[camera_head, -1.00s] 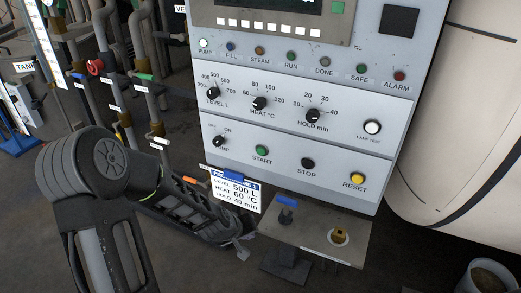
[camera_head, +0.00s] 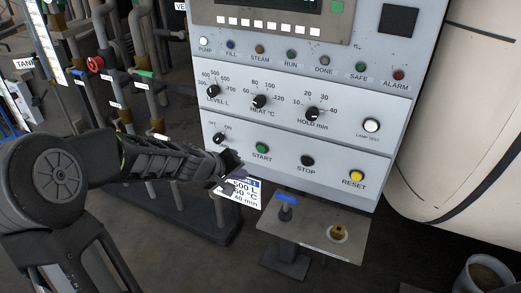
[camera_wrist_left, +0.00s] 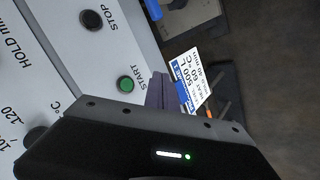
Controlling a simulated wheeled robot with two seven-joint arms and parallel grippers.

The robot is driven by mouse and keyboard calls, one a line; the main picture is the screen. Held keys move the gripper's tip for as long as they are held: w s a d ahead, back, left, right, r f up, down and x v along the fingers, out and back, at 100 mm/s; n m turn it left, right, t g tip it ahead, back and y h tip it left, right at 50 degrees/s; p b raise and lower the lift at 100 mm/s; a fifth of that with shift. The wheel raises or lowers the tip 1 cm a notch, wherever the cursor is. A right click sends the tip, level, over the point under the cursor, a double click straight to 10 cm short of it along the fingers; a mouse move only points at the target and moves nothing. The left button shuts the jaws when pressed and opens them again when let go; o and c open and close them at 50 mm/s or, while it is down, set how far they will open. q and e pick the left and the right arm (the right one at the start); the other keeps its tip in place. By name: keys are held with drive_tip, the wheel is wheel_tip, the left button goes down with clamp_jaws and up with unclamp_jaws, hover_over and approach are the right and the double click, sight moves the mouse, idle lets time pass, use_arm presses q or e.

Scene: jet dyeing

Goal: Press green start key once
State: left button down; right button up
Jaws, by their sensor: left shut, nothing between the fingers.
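The green START key (camera_head: 262,148) sits in the bottom row of the light grey control panel, left of the black STOP key (camera_head: 307,160). My left gripper (camera_head: 235,172) is just left of and below START, at the panel's lower left edge, with a gap between them in the picture. Its fingers are shut and empty. In the left wrist view the green key (camera_wrist_left: 126,85) shows close beside the shut fingers (camera_wrist_left: 159,92). I cannot tell how far the fingertips are from the panel face. My right gripper is in neither view.
A yellow RESET key (camera_head: 357,177) is at the lower right of the panel. The pump switch (camera_head: 219,138) is just above my left gripper. A hanging settings card (camera_head: 245,192) is partly hidden behind the gripper. A small shelf (camera_head: 313,232) juts out below.

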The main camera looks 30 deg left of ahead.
sight(261, 148)
use_arm(q)
drive_tip(key=w+p, duration=0.7)
drive_tip(key=w, duration=0.1)
drive_tip(key=shift+w, duration=0.4)
drive_tip(key=shift+a, duration=0.1)
drive_tip(key=shift+w, duration=0.1)
idle(1.7)
drive_tip(key=shift+w, duration=0.3)
